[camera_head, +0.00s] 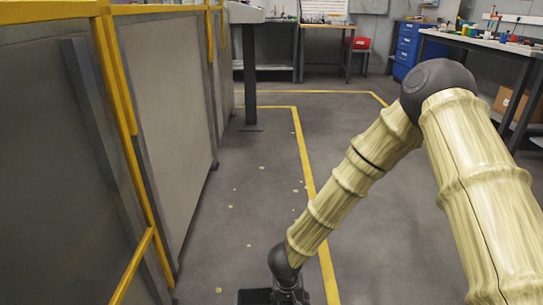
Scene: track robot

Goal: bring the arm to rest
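My arm shows in the head view as light, bamboo-like links joined by a dark elbow. It comes in from the right edge, bends at the elbow in the upper right, and slopes down and left. My gripper (272,296) is a dark shape at the bottom edge, partly cut off by the frame. Its fingertips are not clear, so I cannot tell whether it is open or shut. I see nothing held in it.
Grey panels with yellow rails (165,120) stand close on the left. A yellow floor line (304,160) runs along the grey floor. Workbenches (490,45), a blue drawer cabinet (408,48) and a red bin (361,43) stand farther back. The middle floor is mostly clear.

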